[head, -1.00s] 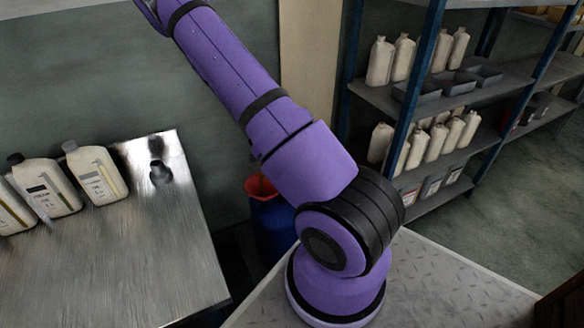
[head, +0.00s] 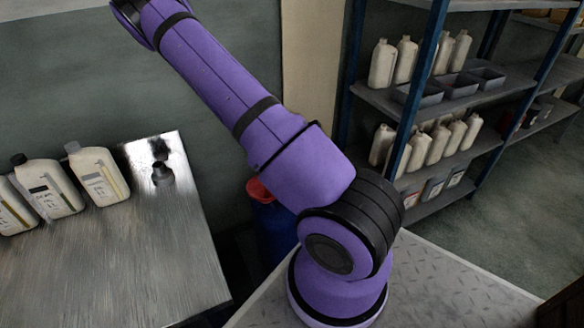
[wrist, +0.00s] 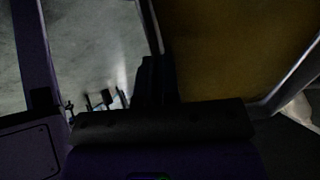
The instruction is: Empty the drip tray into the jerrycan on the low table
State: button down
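In the wrist view a shallow container with a brown-amber inside (wrist: 235,45) and grey metal rims fills the right side; it looks like the drip tray. My gripper (wrist: 156,65) is dark, and its fingers are close together where the tray's left rim runs into them, so it appears shut on that rim. In the head view my gripper and the tray are out of frame, with my arm reaching to the upper left. Cream jerrycan-like bottles (head: 99,176) stand upright on a metal table (head: 110,260) at left. I cannot tell which is the task's jerrycan.
A small dark metal object (head: 162,174) stands on the table's back right corner. A blue drum (head: 272,222) with a red top (head: 258,190) is partly hidden behind my arm. Shelves (head: 440,105) with several bottles and grey bins stand at right. The table's front is clear.

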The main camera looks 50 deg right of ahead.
jog(key=shift+a, duration=0.2)
dwell(0.4)
jog(key=shift+a+r+g+h, duration=0.3)
jog(key=shift+r+h, duration=0.1)
jog(key=shift+h, duration=0.4)
jog(key=shift+w+r, duration=0.15)
jog(key=shift+r, duration=0.1)
jog(key=shift+a+h, duration=0.1)
jog(key=shift+h, duration=0.2)
jog(key=shift+a+h, duration=0.2)
jog(key=shift+h, duration=0.1)
dwell(0.3)
jog(key=shift+r, duration=0.15)
jog(key=shift+w+a+r+g+h, duration=0.2)
jog(key=shift+a+r+g+h, duration=0.15)
jog(key=shift+h, duration=0.25)
jog(key=shift+a+r, duration=0.1)
jog(key=shift+a, duration=0.05)
